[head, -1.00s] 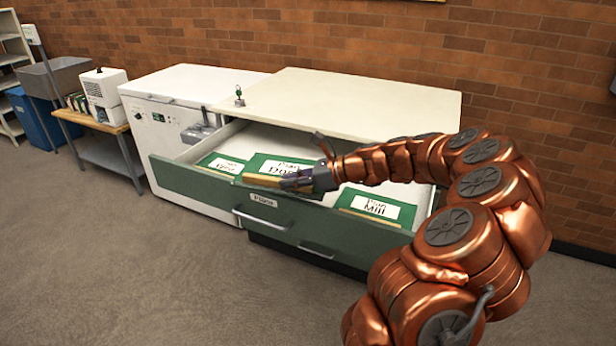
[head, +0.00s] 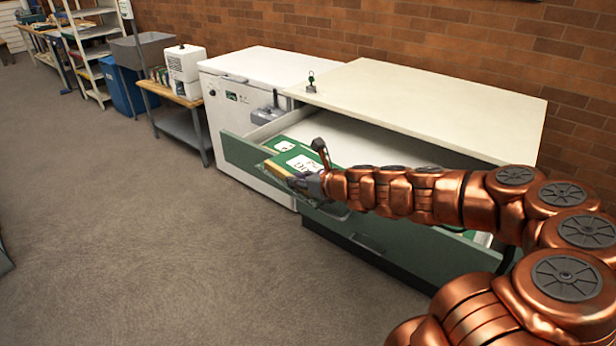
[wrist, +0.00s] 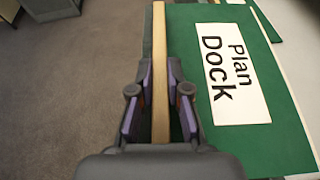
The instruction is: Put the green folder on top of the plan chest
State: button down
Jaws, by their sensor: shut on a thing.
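The green folder (head: 303,160) has a white label that reads "Plan Dock" in the wrist view (wrist: 285,130). My gripper (head: 296,181) is shut on the folder's tan edge, which runs between its fingers in the wrist view (wrist: 160,95). The folder lies roughly flat, at the front left of the open drawer, and overlaps the top of the drawer's green front (head: 240,152) in the head view. I cannot tell how far it is above the drawer floor. My arm hides part of the drawer.
A small dark item with a ring (head: 311,84) stands on the chest top's left corner. A white chest freezer (head: 270,68) stands to the left. Another green folder (head: 283,146) lies in the drawer. The carpet (head: 130,230) in front is clear.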

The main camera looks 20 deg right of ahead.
aim_at(280, 180)
jog(key=shift+w+a, duration=0.2)
jog(key=shift+a, duration=0.3)
jog(key=shift+w+a+r+m+h, duration=0.1)
jog(key=shift+w+a+m+h, duration=0.2)
jog(key=shift+a, duration=0.2)
jog(key=a, duration=0.2)
jog(key=shift+w+a+m+t+h, duration=0.3)
jog(key=shift+w+m+h, duration=0.05)
jog(key=shift+m+h, duration=0.05)
jog(key=shift+d, duration=0.2)
